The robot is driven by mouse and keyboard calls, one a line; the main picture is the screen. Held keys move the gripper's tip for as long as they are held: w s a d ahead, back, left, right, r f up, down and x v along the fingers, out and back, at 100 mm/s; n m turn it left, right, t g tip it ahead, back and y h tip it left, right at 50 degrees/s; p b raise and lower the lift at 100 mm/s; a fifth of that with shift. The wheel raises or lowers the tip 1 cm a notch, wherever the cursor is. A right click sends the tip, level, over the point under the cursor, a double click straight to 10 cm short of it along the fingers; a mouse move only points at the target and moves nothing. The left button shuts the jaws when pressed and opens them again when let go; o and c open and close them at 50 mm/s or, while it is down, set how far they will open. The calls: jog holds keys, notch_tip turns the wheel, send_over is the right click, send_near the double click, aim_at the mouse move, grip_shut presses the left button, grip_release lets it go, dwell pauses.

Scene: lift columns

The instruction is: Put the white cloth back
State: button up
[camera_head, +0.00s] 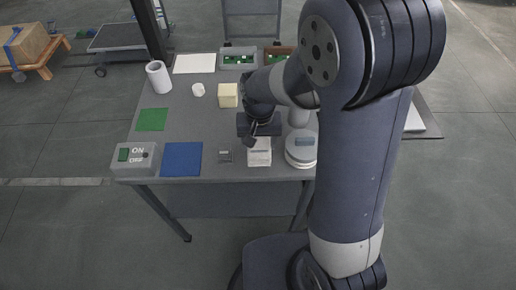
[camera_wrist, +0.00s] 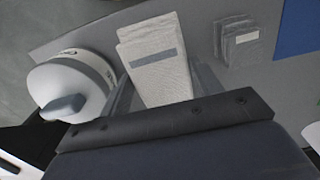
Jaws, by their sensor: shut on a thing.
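The white cloth (camera_head: 259,158) is a folded pale stack with a grey label near the front edge of the grey table. It shows large in the wrist view (camera_wrist: 155,62). My gripper (camera_head: 257,141) is over it, pointing down. In the wrist view, its fingers (camera_wrist: 163,88) stand on both sides of the cloth and are shut on it. Whether the cloth rests on the table or is slightly raised, I cannot tell. A folded dark grey cloth (camera_wrist: 240,40) with a pale label lies apart beside it; the head view shows it small (camera_head: 225,155).
A white round device (camera_head: 300,152) stands close on the white cloth's right. Left on the table (camera_head: 195,110) are a blue mat (camera_head: 181,159), a green mat (camera_head: 152,119) and an ON/OFF switch box (camera_head: 136,159). A yellowish block (camera_head: 228,95) and white cylinder (camera_head: 158,77) stand behind.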

aim_at(259, 144)
jog(key=shift+f, duration=1.75)
jog(key=shift+f, duration=0.1)
jog(key=shift+f, duration=0.15)
jog(key=o, duration=0.9)
jog(key=shift+o, duration=0.2)
notch_tip(259, 144, up, 12)
jog(key=shift+r, duration=0.25)
